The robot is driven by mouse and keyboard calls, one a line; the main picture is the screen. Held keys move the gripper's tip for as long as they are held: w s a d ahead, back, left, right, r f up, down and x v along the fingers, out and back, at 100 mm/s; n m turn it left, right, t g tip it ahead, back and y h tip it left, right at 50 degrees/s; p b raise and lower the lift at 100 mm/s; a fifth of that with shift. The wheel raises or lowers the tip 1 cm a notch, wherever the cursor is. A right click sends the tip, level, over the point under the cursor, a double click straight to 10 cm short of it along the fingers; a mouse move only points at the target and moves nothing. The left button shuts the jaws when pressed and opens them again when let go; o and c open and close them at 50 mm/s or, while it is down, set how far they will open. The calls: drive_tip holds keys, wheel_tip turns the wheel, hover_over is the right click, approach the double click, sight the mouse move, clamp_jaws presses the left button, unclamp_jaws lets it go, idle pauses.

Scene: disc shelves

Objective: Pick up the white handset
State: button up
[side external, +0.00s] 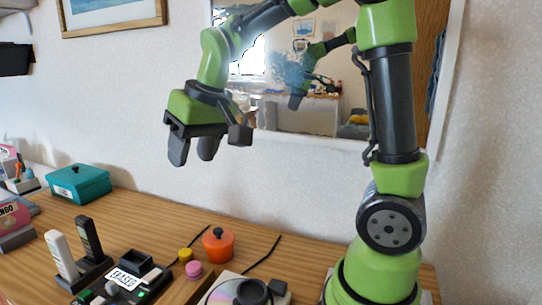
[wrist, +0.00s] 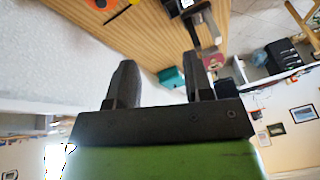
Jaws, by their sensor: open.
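The white handset (side external: 62,254) stands upright, slightly tilted, at the left of the dark cradle on the wooden table in the side external view. A black handset (side external: 89,239) stands right beside it. My gripper (side external: 193,158) is open and empty, high above the table, up and to the right of the white handset and well apart from it. In the wrist view my gripper's two dark fingers (wrist: 160,80) are spread with nothing between them. I cannot make out the white handset for certain in the wrist view.
A teal box (side external: 79,184) stands behind the handsets. A black device with a label (side external: 124,278), an orange pot (side external: 218,246), and small yellow (side external: 186,255) and pink (side external: 193,270) pieces are to the right. A mirror (side external: 310,110) hangs on the wall behind my arm.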

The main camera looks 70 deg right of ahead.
drive_tip(key=s+a+r+t, duration=0.1)
drive_tip(key=s+a, duration=0.1)
drive_tip(key=s, duration=0.5)
drive_tip(key=s+a+r+t+y, duration=0.1)
drive_tip(key=s+a, duration=0.1)
drive_tip(key=s, duration=0.6)
drive_tip(key=shift+r+m+t, duration=0.4)
drive_tip(key=shift+o, duration=0.8)
drive_tip(key=shift+s+a+f, duration=0.1)
drive_tip(key=shift+s, duration=0.2)
